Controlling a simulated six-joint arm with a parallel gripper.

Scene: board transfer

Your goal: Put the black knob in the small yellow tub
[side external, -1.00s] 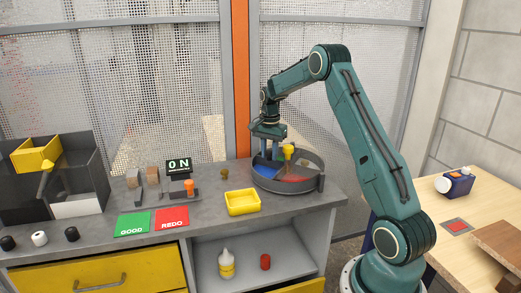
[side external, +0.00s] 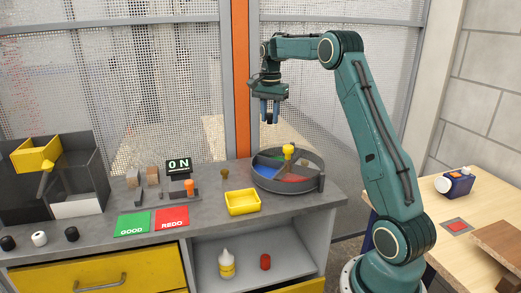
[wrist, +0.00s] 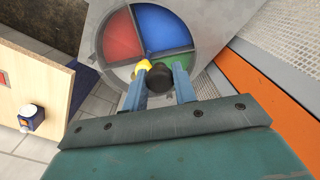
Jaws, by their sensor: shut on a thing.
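My gripper (side external: 270,112) is raised above the round divided tray (side external: 318,184). It is shut on a black knob (wrist: 160,78), which shows between the blue fingers in the wrist view. In the side view I cannot make out the knob between the fingers. The small yellow tub (side external: 242,209) sits on the grey bench, left of the round tray and below and left of my gripper. The tub looks empty.
The round tray has red, blue and green sections and a yellow knob (side external: 288,150) at its middle. Left of the tub are a red REDO mat (side external: 172,219), a green GOOD mat (side external: 132,225) and an orange-topped lever (side external: 189,188). Air around my gripper is clear.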

